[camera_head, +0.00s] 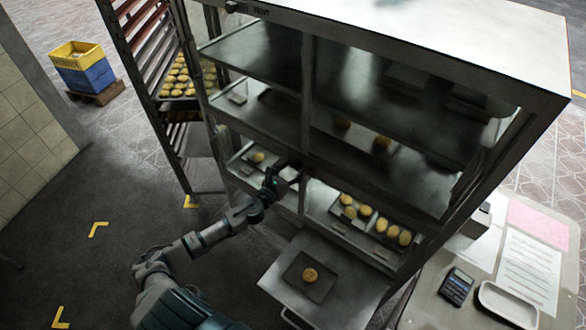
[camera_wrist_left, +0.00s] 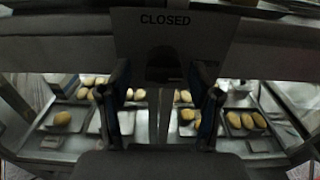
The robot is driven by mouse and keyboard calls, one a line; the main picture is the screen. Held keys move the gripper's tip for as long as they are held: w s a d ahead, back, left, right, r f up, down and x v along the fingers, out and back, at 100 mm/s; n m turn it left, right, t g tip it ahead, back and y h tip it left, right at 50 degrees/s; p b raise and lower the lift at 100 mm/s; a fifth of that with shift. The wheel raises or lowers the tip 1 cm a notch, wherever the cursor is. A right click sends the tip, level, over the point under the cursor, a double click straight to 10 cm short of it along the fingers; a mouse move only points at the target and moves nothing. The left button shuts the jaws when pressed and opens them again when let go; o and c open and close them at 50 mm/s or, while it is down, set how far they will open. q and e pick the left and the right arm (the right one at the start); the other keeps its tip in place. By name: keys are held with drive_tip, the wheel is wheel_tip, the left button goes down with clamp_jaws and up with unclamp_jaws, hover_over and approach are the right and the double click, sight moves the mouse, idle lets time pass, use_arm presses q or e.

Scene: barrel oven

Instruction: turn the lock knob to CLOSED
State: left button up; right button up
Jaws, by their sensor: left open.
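In the left wrist view a pale plate marked CLOSED (camera_wrist_left: 165,21) is on the oven front. Below the lettering is a dark, blurred shape, likely the lock knob (camera_wrist_left: 164,66); which way it points cannot be told. My left gripper (camera_wrist_left: 161,82) is open, with one finger on each side of that dark shape. Contact cannot be made out. In the head view my left gripper (camera_head: 291,174) is at the oven's middle post, and it hides the knob there. My right gripper is not in view.
The oven (camera_head: 420,45) has shelves of bread behind its front. A lowered door or shelf (camera_head: 345,285) with a small tray and roll juts out below. A bread rack (camera_head: 140,60) stands at left. A table (camera_head: 440,305) with papers and a calculator (camera_head: 456,287) is at right.

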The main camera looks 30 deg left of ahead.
use_arm(q)
drive_tip(key=shift+c, duration=1.4)
drive_tip(key=c, duration=0.4)
drive_tip(key=shift+d+r, duration=0.1)
drive_tip(key=shift+d, duration=0.05)
drive_tip(key=c, duration=0.4)
drive_tip(key=shift+c, duration=0.3)
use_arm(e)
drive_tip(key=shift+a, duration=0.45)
